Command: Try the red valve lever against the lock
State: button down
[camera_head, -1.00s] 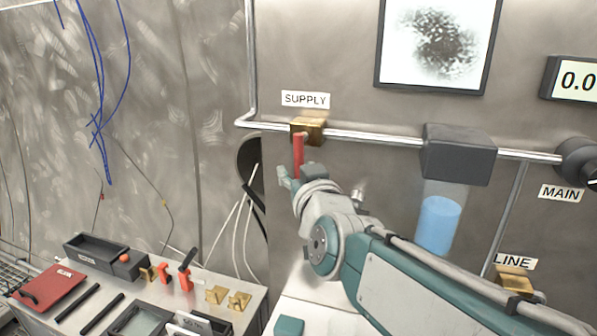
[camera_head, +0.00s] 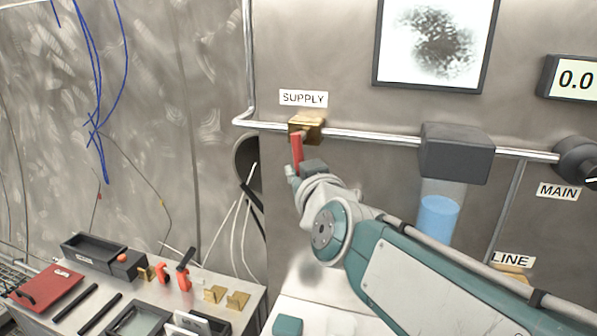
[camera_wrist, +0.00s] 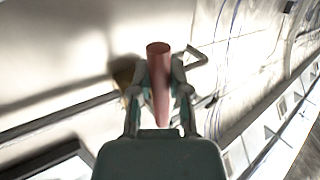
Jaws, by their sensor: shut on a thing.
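The red valve lever (camera_head: 297,150) hangs down from the brass SUPPLY valve (camera_head: 307,127) on the wall pipe. My gripper (camera_head: 294,172) is at the lever's lower part. In the wrist view the lever (camera_wrist: 158,75) stands between the two fingers of my gripper (camera_wrist: 160,98), which are closed around it. The brass valve body (camera_wrist: 124,72) shows blurred behind the left finger. I cannot make out a lock on the valve in either view.
A grey box with a blue-filled cylinder (camera_head: 437,220) hangs on the pipe to the right. The MAIN knob (camera_head: 578,160) and a 0.0 display (camera_head: 573,78) are farther right. A bench at lower left holds a red case (camera_head: 48,287), brass pieces and red-handled parts.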

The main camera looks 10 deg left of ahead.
jog(key=c, duration=0.6)
grip_release()
jog(key=shift+s, duration=0.1)
jog(key=shift+v, duration=5.95)
jog(key=shift+f, duration=0.1)
jog(key=s+d+f+m+g+h, duration=0.2)
jog(key=s+d+f+g, duration=0.1)
jog(key=d+f, duration=0.4)
jog(key=s+d+f+m+g+h, duration=0.2)
jog(key=s+d+f+g+h, duration=0.1)
jog(key=d+f, duration=0.4)
jog(key=s+d+f+m+g+h, duration=0.3)
jog(key=d+f, duration=0.4)
jog(key=shift+s+d, duration=0.1)
jog(key=shift+s, duration=0.1)
